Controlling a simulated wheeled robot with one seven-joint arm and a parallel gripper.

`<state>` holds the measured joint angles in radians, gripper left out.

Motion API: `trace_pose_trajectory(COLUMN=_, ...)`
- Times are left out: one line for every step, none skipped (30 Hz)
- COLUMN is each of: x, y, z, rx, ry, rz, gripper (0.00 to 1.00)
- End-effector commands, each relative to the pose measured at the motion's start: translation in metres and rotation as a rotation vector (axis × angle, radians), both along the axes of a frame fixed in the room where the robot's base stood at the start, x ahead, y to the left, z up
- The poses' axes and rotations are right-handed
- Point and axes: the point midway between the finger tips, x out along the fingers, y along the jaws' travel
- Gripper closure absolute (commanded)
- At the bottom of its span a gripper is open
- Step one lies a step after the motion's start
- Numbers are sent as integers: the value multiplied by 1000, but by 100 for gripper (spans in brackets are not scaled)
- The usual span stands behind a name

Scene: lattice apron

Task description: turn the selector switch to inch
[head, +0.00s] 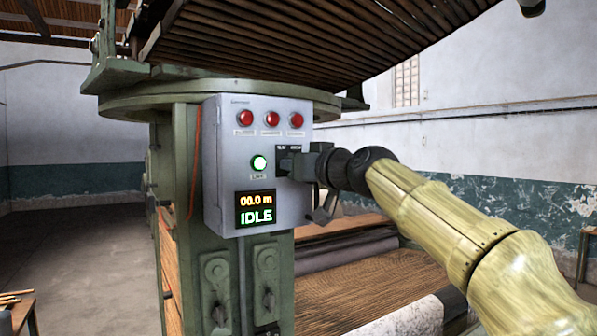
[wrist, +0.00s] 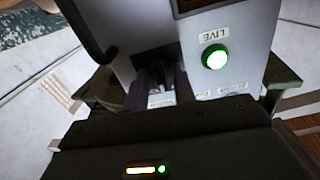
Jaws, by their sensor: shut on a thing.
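A grey control box (head: 223,160) is fixed to the green machine frame. My gripper (head: 290,164) reaches in from the right, at the right side of the box face. In the wrist view, my gripper (wrist: 160,88) has its two dark fingers shut on either side of a dark knob, the selector switch (wrist: 155,70). In the head view, the gripper hides the knob. A small dark label plate sits just above it there. Its words, and the knob's setting, are too small or hidden to read.
A lit green-white lamp (head: 259,163) sits left of the gripper. Three red buttons (head: 271,118) line the box top. A display (head: 255,208) reads "00.0 m IDLE". Two levers hang on the frame below. A slatted apron (head: 290,40) overhangs above.

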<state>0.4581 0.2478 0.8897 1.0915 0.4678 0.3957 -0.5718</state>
Motion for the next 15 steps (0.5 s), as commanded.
trace_pose_trajectory(x=-1, y=1, z=1, rx=36, ry=20, rz=0, gripper=97)
trace_pose_trajectory(x=-1, y=1, z=1, rx=61, ry=35, rz=0, gripper=97)
trace_pose_trajectory(x=-1, y=1, z=1, rx=92, ry=56, rz=0, gripper=97)
trace_pose_trajectory(x=-1, y=1, z=1, rx=116, ry=73, rz=1, gripper=97)
trace_pose_trajectory(x=-1, y=0, z=1, rx=140, ry=89, rz=0, gripper=97)
trace_pose_trajectory(x=-1, y=1, z=1, rx=171, ry=110, rz=0, gripper=97)
trace_pose_trajectory(x=-1, y=1, z=2, rx=194, ry=127, rz=1, gripper=97)
trace_pose_trajectory(x=-1, y=1, z=2, rx=218, ry=142, rz=-1, gripper=97)
trace_pose_trajectory(x=-1, y=1, z=2, rx=251, ry=163, rz=0, gripper=97)
trace_pose_trajectory(x=-1, y=1, z=2, rx=274, ry=179, rz=0, gripper=97)
trace_pose_trajectory(x=-1, y=1, z=2, rx=297, ry=195, rz=-1, gripper=97)
trace_pose_trajectory(x=-1, y=1, z=2, rx=328, ry=215, rz=0, gripper=97)
trace_pose_trajectory(x=-1, y=0, z=2, rx=350, ry=229, rz=-1, gripper=97)
trace_pose_trajectory(x=-1, y=0, z=2, rx=373, ry=245, rz=-1, gripper=97)
trace_pose_trajectory(x=-1, y=0, z=3, rx=401, ry=264, rz=0, gripper=97)
